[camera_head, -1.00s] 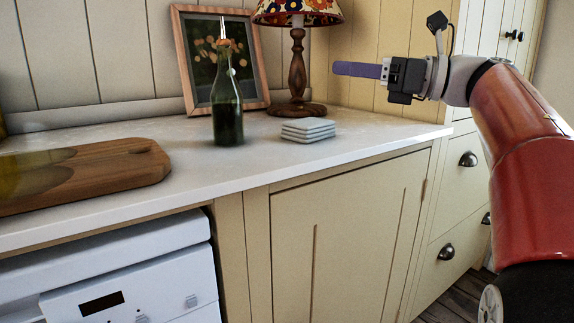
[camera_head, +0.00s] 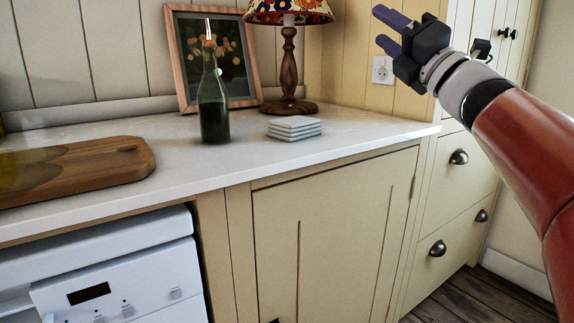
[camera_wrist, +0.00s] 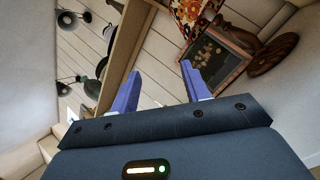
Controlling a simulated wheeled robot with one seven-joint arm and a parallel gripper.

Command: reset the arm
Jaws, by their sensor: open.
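My gripper (camera_head: 384,30) is raised at the upper right of the head view, above the right end of the counter. Its two blue-purple fingers are apart with nothing between them. They point up and to the left. In the wrist view my gripper (camera_wrist: 158,88) also shows open and empty, with the wall and the framed picture beyond it. My red arm reaches in from the right edge of the head view.
The white counter (camera_head: 360,127) holds a green bottle (camera_head: 213,108), stacked coasters (camera_head: 294,128), a lamp (camera_head: 289,70), a framed picture (camera_head: 240,72) and a wooden board (camera_head: 110,163). Cream cupboards (camera_head: 335,235) stand below. A wall socket (camera_head: 382,69) is behind my gripper.

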